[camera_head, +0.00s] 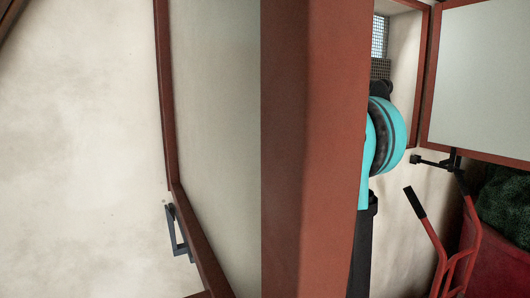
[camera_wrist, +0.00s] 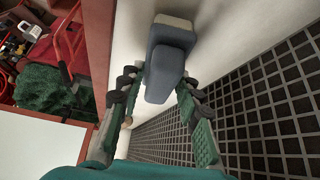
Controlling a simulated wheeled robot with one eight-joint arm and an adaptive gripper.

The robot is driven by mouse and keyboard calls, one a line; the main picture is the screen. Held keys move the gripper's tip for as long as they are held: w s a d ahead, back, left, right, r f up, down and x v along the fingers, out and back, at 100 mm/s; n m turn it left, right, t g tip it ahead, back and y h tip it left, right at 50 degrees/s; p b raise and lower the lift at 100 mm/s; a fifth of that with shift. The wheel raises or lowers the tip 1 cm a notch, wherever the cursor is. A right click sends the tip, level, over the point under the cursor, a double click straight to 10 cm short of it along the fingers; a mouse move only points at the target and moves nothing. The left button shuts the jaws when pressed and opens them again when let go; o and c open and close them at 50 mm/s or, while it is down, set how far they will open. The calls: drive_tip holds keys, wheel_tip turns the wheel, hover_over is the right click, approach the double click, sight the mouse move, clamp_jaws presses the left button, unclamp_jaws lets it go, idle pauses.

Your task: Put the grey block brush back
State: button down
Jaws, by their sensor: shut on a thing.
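The grey block brush (camera_wrist: 165,75) shows in the wrist view, a blue-grey block with a pale beige part at its far end. My gripper (camera_wrist: 157,88) is shut on it, with one dark-padded green finger on each side. The brush's far end is close to a pale surface; I cannot tell whether it touches. In the head view my turquoise arm partly shows behind a red-brown frame post, and the brush and fingertips cannot be made out there.
A dark grid (camera_wrist: 260,105) lies beside the brush on the right. In the head view a red-brown post (camera_head: 315,150) stands close in front, a framed pale panel (camera_head: 480,75) is at upper right, and a red hand truck (camera_head: 470,245) stands below. Green netting (camera_wrist: 55,82) is at left.

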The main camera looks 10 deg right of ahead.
drive_tip(key=shift+f, duration=0.3)
drive_tip(key=c, duration=1.1)
unclamp_jaws()
drive_tip(key=shift+o, duration=0.2)
